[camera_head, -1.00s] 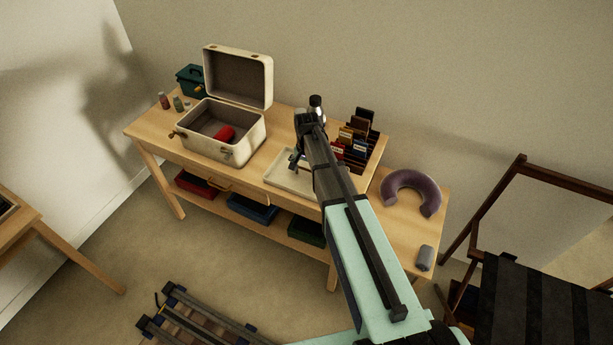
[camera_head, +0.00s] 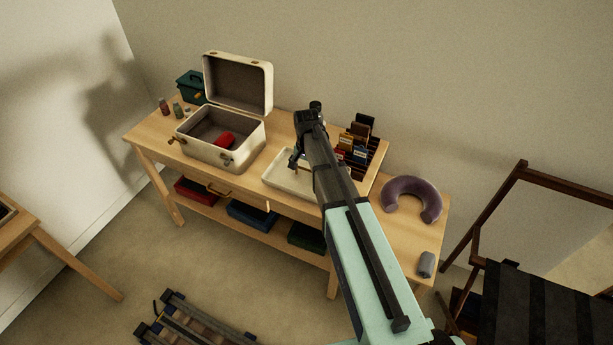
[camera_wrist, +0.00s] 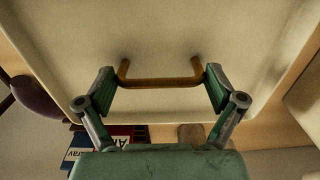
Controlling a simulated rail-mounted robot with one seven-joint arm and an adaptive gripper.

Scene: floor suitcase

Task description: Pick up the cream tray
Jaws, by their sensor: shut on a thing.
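The cream tray (camera_head: 279,180) is shallow and pale, at the front middle of the wooden table, right of the open suitcase. It appears to rest on the tabletop. My arm covers its right part in the head view. In the wrist view the tray (camera_wrist: 160,35) fills most of the picture, with a brown bar handle (camera_wrist: 160,83) on it. My gripper (camera_wrist: 160,88) is shut on this handle, one finger at each end of the bar. In the head view my gripper (camera_head: 294,162) points down over the tray.
The open cream suitcase (camera_head: 250,148) with a red item (camera_head: 225,139) inside stands left of the tray. A rack of books (camera_head: 372,150) stands close behind at right. A purple neck pillow (camera_head: 424,190) and a grey roll (camera_head: 426,264) lie further right.

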